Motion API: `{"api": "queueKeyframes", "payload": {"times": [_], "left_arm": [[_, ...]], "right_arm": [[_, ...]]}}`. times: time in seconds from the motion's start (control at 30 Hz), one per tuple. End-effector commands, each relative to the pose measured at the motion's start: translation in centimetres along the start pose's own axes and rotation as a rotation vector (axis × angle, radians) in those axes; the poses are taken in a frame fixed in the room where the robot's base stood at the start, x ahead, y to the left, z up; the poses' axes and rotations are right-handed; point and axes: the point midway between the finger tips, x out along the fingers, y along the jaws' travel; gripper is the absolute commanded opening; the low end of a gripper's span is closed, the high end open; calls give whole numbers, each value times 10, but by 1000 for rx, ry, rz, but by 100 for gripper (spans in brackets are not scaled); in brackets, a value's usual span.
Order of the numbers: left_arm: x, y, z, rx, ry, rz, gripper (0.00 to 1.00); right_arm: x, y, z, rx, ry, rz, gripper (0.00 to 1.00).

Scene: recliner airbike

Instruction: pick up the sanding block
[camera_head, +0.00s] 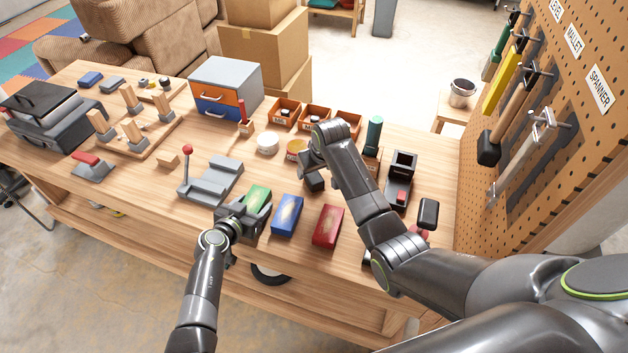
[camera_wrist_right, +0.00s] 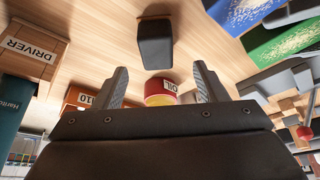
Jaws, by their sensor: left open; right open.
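A small dark grey block (camera_head: 314,183), which looks like the sanding block, lies on the workbench. In the right wrist view the block (camera_wrist_right: 155,45) lies just beyond the fingertips, roughly in line with the gap. My right gripper (camera_wrist_right: 160,82) is open and empty; in the head view my own arm partly hides it.
A blue block (camera_head: 287,215) and a red block (camera_head: 328,226) lie to the right of the green one. Small orange bins (camera_head: 285,112) stand behind. A pegboard (camera_head: 560,170) rises at the right.

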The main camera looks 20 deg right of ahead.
Motion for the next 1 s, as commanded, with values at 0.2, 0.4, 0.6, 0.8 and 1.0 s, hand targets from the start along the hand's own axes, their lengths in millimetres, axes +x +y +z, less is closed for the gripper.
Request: {"api": "queueKeyframes", "payload": {"times": [0.2,0.4,0.6,0.8,1.0], "left_arm": [[0,0,0,0,0,0,65],[0,0,0,0,0,0,65],[0,0,0,0,0,0,65],[0,0,0,0,0,0,65],[0,0,0,0,0,0,65]], "right_arm": [[10,0,1,0,-1,0,65],[34,4,5,1,-4,0,65],[52,4,5,1,-2,0,65],[58,4,5,1,0,0,65],[58,4,5,1,0,0,63]]}}
